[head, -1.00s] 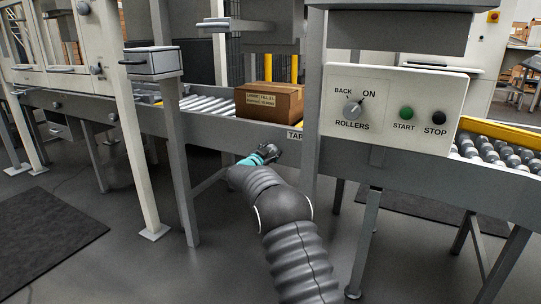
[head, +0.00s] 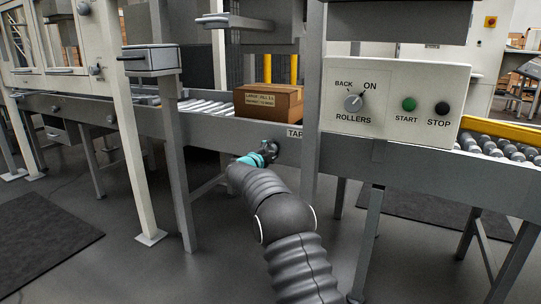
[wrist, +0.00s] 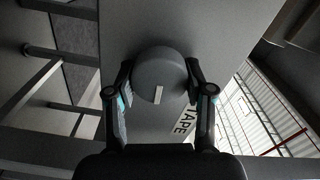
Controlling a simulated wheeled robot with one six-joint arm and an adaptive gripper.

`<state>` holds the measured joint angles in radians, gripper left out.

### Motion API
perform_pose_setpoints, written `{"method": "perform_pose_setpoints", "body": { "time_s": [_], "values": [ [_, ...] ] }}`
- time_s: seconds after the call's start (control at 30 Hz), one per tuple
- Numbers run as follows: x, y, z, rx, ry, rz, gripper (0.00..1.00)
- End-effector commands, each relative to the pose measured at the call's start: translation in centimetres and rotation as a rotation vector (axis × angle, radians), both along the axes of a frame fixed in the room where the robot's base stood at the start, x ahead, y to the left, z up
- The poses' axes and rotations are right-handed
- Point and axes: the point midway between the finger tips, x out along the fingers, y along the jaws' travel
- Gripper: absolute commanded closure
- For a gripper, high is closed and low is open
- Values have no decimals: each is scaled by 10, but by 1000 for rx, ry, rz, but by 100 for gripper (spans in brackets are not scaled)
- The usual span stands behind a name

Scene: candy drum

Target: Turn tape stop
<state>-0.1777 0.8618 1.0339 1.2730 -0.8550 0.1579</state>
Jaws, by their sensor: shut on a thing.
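The tape stop is a round dark grey knob (wrist: 158,72) with a short white mark on its face. It sits on the side rail (head: 218,130) of the conveyor, beside a white label (wrist: 184,122) reading TAPE in the wrist view. My gripper (wrist: 160,84) has one finger on each side of the knob and is shut on it. In the head view my gripper (head: 268,150) is at the rail just left of the label (head: 294,132), and it hides the knob there.
A cardboard box (head: 268,101) stands on the rollers above the rail. A control panel (head: 392,104) with a ROLLERS switch, a green START button and a black STOP button is to the right. A grey post (head: 312,120) stands close right of my gripper.

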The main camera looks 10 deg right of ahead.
Motion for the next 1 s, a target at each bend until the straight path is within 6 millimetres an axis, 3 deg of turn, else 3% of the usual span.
{"method": "perform_pose_setpoints", "body": {
  "time_s": [0.77, 0.8, 0.9, 1.0],
  "values": [
    [0, 0, -1, 81, -57, 0, 82],
    [0, 0, -1, 81, -57, 0, 40],
    [0, 0, -1, 81, -57, 0, 22],
    [0, 0, -1, 80, -57, 0, 22]
  ]
}}
